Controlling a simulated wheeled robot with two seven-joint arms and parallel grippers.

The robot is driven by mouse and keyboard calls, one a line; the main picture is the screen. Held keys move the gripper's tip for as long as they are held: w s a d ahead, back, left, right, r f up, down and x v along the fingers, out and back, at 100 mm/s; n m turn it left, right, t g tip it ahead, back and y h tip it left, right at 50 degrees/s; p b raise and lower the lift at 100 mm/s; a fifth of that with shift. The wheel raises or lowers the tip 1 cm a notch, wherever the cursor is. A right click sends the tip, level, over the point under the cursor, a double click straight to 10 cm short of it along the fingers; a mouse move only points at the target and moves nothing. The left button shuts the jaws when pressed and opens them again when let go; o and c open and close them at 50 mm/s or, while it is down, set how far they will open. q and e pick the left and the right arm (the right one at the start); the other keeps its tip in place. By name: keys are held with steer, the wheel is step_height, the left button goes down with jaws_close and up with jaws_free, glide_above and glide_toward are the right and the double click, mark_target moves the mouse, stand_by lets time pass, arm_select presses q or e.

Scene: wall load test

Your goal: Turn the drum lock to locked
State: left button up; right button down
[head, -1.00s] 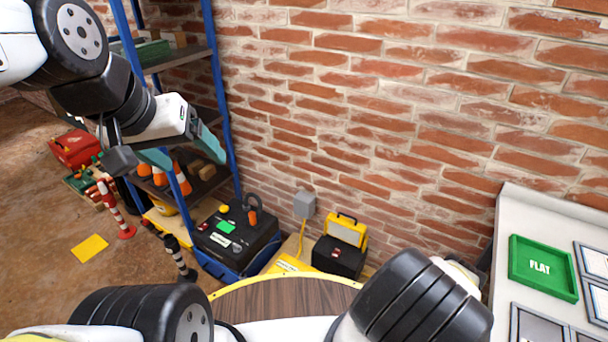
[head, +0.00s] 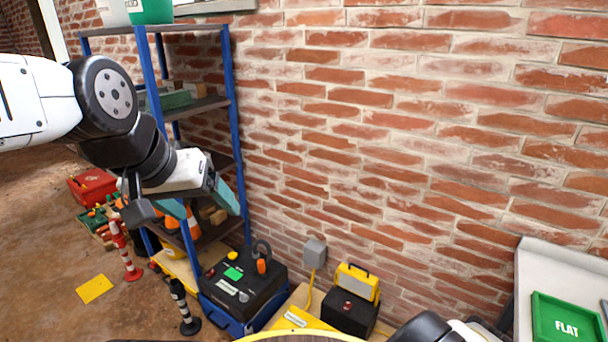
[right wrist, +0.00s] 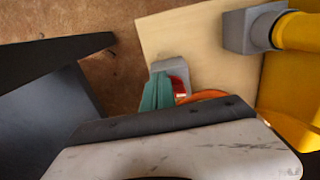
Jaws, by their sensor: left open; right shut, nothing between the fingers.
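No part that I can surely name as the drum lock shows. In the head view a black case (head: 262,297) in a blue base stands on the floor by the shelf, with an orange knob (head: 261,267), a green label and a dark hook-shaped piece on top. My left gripper (head: 207,211) is open and empty, in front of the shelf. My right gripper is out of the head view. In the right wrist view its teal fingers (right wrist: 158,93) are shut and empty, close to a red piece (right wrist: 180,86) by a grey block; I cannot tell if they touch.
A blue-post shelf (head: 235,130) stands against the brick wall. A yellow and black box (head: 349,313) and a grey wall box (head: 314,252) are right of the black case. A green FLAT tray (head: 567,320) lies on a pale board. A yellow pipe (right wrist: 299,32) shows in the right wrist view.

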step_height(320, 180, up, 6)
stand_by(0.5)
steer(key=shift+s+d+f+n, duration=0.1)
steer(key=shift+d+f+n, duration=0.2)
steer(key=shift+f+n, duration=1.2)
steer(key=shift+d+f+n, duration=0.25)
steer(key=shift+f+n, duration=0.25)
steer(key=shift+n, duration=2)
steer(key=shift+s+d+f+n, duration=0.1)
steer(key=shift+d+f+n, duration=0.2)
steer(key=shift+f+n, duration=1.2)
steer(key=shift+r+n, duration=0.5)
steer(key=shift+w, duration=0.25)
